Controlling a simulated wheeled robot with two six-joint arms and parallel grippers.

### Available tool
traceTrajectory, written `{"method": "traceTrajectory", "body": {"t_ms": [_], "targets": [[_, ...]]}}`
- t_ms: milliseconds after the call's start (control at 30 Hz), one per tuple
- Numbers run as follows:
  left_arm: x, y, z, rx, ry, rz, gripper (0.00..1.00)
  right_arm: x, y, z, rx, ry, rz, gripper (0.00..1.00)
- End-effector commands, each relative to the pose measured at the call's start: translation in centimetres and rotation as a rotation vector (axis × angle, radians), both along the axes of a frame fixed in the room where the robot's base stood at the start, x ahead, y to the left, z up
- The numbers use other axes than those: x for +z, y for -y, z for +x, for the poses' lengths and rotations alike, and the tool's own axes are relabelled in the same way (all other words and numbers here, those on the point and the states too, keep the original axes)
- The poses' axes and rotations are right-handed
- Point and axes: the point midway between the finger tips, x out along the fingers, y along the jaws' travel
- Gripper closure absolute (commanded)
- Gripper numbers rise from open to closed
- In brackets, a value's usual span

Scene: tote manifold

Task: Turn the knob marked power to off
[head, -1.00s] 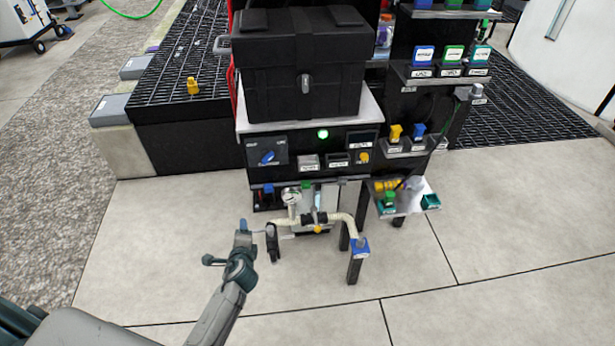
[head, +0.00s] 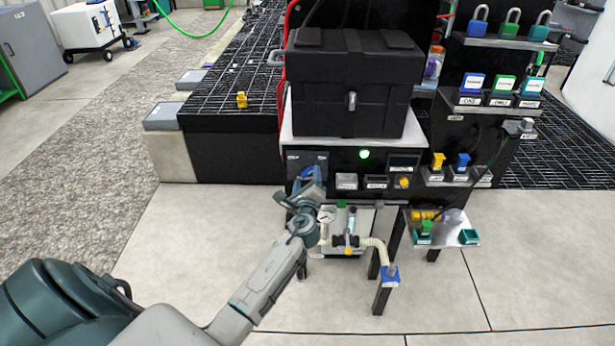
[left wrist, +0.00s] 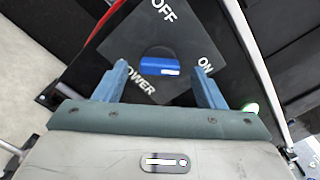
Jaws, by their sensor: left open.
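The power knob (left wrist: 160,65) is a blue bar with a white strip on a dark square plate (left wrist: 168,38). In the left wrist view OFF is printed above it, ON to its right and POWER at lower left. The bar lies across the picture, roughly in line with ON. My left gripper (left wrist: 159,70) is open, one finger on each side of the knob in that view; contact cannot be told. In the head view my left gripper (head: 306,188) is in front of the panel (head: 330,166) and partly hides the knob. My right gripper is not in view.
A black case (head: 352,85) stands on the cabinet above the panel. A green lamp (head: 364,154) is lit right of the knob. Below are a pipe with a gauge (head: 327,215) and a small shelf (head: 455,228). The floor in front is clear.

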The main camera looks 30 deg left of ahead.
Motion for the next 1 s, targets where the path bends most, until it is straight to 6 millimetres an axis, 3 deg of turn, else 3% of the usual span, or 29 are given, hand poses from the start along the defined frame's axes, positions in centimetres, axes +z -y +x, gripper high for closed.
{"method": "traceTrajectory", "body": {"t_ms": [167,467,500,733,1000], "targets": [[0.0,-0.8,1.4,0.001,0.000,-0.001,0.36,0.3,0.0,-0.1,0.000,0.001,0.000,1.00],[-0.1,-1.0,1.7,0.000,-0.001,-0.002,0.36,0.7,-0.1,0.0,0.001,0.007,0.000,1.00],[-0.1,-1.0,1.7,0.000,-0.001,-0.002,0.38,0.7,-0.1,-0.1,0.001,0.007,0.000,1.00],[-0.1,-1.0,1.6,0.000,0.000,-0.002,0.81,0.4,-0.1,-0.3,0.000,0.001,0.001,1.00],[-0.2,-1.0,1.6,0.000,0.012,-0.023,0.81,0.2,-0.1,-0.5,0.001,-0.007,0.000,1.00]]}}
